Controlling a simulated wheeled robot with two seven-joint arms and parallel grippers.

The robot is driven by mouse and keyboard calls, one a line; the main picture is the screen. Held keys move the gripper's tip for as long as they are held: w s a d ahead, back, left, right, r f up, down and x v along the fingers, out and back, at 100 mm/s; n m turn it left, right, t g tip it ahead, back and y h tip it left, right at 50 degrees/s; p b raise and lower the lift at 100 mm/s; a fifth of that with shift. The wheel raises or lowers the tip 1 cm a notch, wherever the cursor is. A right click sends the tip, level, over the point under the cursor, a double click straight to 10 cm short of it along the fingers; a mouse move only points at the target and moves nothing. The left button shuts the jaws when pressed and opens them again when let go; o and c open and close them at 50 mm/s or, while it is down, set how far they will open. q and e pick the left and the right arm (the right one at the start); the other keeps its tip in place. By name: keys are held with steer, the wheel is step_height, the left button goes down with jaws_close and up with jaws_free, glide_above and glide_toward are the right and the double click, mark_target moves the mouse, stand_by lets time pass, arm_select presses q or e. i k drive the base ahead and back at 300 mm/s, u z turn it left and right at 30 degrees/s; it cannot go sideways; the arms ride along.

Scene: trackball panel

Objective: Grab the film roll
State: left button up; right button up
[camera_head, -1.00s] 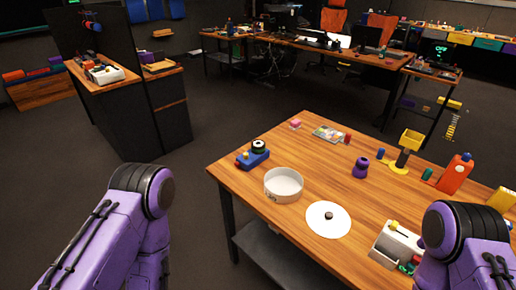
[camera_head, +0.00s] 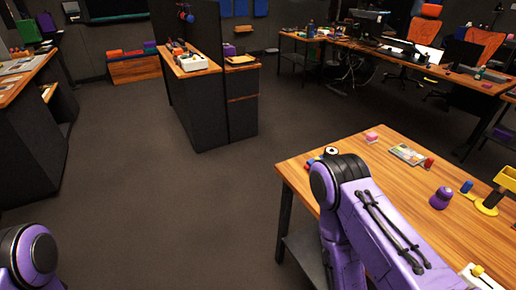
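I cannot pick out a film roll with certainty. A small round black-and-white piece (camera_head: 331,151) shows at the left edge of the wooden table (camera_head: 385,142), partly hidden behind my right arm. That arm covers much of the table's left part. Only arm links of mine are visible, at the bottom left and at the right. Neither gripper is in view.
A dark partition counter (camera_head: 205,105) stands behind. Open floor (camera_head: 160,200) lies left of the table.

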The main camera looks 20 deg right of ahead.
mark_target(327, 153)
steer(key=u, duration=0.55)
steer(key=i, duration=2.75)
steer(key=z, duration=3.7)
